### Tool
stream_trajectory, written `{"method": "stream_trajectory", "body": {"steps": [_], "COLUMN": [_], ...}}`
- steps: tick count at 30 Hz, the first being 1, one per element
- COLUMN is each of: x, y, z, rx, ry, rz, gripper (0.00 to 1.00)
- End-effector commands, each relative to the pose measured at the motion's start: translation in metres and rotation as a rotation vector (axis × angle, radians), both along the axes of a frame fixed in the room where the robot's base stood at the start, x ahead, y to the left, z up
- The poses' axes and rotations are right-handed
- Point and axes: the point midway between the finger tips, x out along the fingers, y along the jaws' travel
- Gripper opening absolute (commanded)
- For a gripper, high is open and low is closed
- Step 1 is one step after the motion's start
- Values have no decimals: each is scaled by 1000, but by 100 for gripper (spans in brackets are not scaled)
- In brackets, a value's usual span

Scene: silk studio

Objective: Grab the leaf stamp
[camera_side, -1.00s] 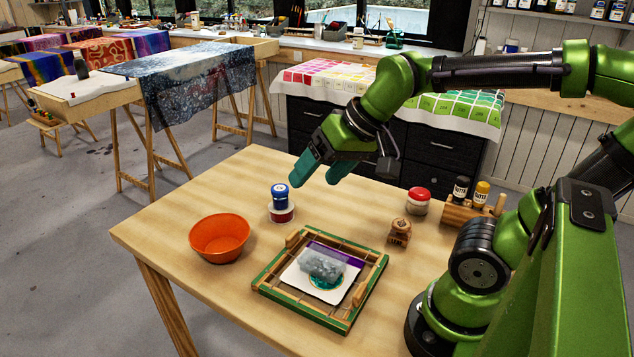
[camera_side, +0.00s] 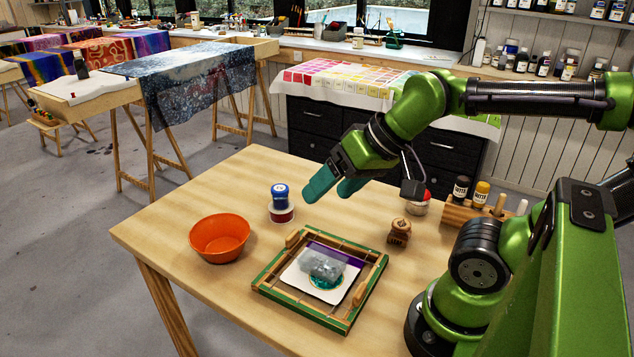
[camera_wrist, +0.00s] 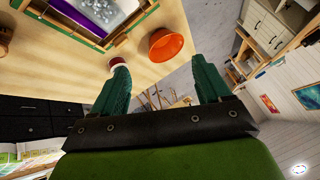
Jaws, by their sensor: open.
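A small carved wooden block (camera_side: 399,232), which looks like the stamp, stands on the table right of the green-edged frame. I cannot make out a leaf on it. In the wrist view a brown thing at the left edge (camera_wrist: 4,38) may be the same block, cut off. My gripper (camera_side: 328,193) is in the air above the table, up and left of the block in the side view. Its teal fingers are open and empty, and they also show spread apart in the wrist view (camera_wrist: 162,80).
A wooden frame with green edges (camera_side: 268,284) holds a white sheet and a grey translucent item. An orange bowl (camera_side: 219,238) and stacked jars (camera_side: 281,205) stand to the left. A red-lidded jar (camera_side: 417,207) and a rack of bottles (camera_side: 465,212) stand behind the block.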

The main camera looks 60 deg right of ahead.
Motion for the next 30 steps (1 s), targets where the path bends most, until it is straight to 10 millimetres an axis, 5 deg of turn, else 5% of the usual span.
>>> {"method": "stream_trajectory", "body": {"steps": [16,20,24,30], "x": [4,15,13,-15], "y": [-13,-56,-124,-199], "z": [-7,-22,-43,-66], "rx": [5,47,227,472], "ry": [32,134,310,472], "rz": [-51,-236,-722,-1469], "gripper": [83,83,83,83]}}
